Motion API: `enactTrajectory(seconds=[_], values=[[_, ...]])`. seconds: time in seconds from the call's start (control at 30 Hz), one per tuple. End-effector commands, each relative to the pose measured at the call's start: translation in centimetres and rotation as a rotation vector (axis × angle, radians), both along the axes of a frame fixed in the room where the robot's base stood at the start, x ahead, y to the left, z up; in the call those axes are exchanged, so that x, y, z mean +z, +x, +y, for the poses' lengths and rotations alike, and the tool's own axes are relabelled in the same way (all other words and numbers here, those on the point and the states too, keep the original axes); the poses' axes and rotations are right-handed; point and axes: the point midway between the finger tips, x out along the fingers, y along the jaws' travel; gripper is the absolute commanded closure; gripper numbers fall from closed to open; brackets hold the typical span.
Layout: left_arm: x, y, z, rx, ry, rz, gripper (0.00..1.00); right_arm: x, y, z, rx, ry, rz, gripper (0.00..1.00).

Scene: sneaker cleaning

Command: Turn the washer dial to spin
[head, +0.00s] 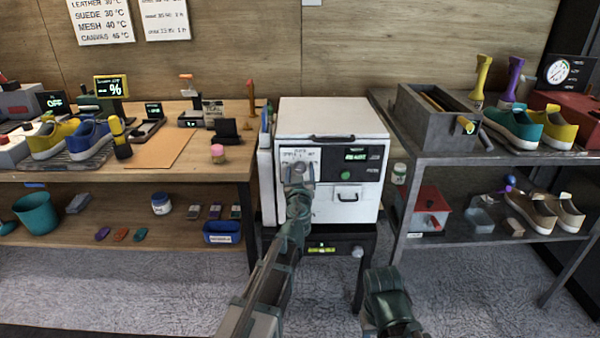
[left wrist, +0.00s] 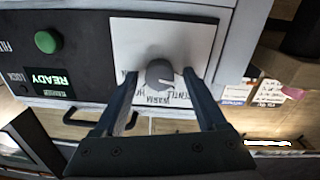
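The washer (head: 330,118) is a white box with a black and white front panel, standing between two benches. Its grey dial (left wrist: 160,75) sits on a white label plate (left wrist: 205,38) with printed words, among them WARM. My left gripper (head: 299,172) is at the panel and hides the dial in the head view. In the left wrist view the left gripper (left wrist: 160,76) has one finger on each side of the dial, with a gap showing at both sides. The dial's pointer direction is unclear. My right arm shows at the bottom of the head view, its fingers not visible.
The panel has a green button (left wrist: 47,42) and a lit READY display (left wrist: 48,80). A handle (head: 347,198) is on the front below. The left bench (head: 200,165) holds shoes and tools; the right metal shelf (head: 440,155) holds a grey bin (head: 425,125) and more shoes.

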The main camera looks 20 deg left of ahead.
Motion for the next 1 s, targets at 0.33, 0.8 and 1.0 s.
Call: enactTrajectory(seconds=[0.33,0.8,1.0], values=[[0.0,-0.02,-0.01,0.0,0.0,0.0,0.89,0.0,0.0,0.0,0.0,0.0,0.0,0.5],[0.02,-0.02,-0.02,0.0,0.065,0.019,1.0,0.07,0.0,0.0,0.0,0.0,0.0,0.5],[0.05,-0.03,-0.03,0.0,0.203,0.059,1.0,0.2,0.0,0.0,0.0,0.0,0.0,0.5]])
